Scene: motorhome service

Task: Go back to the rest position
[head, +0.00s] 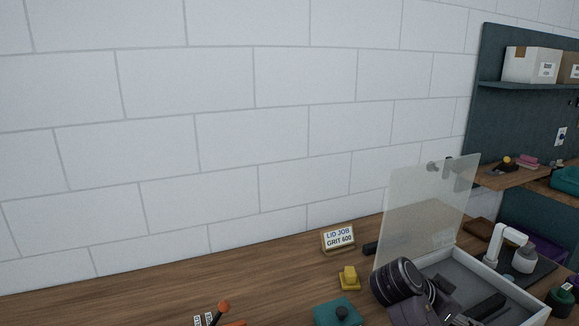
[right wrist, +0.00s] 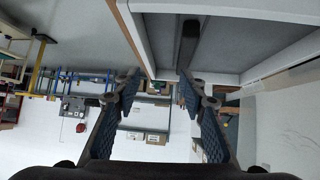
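My right arm (head: 398,280) reaches in at the lower right of the head view, in front of the open box. In the right wrist view my right gripper (right wrist: 160,82) has its two blue-padded fingers spread, with nothing between them. The box shows there as a pale tray (right wrist: 150,45), with a dark bar (right wrist: 188,42) inside it, beyond the fingertips. My left gripper is in neither view.
The white box (head: 527,299) has its clear lid (head: 425,205) standing up. A sign (head: 339,238), a yellow block (head: 349,278), a teal block (head: 337,313) and a white device (head: 508,240) stand on the wooden bench (head: 270,275). The bench's left stretch is largely clear.

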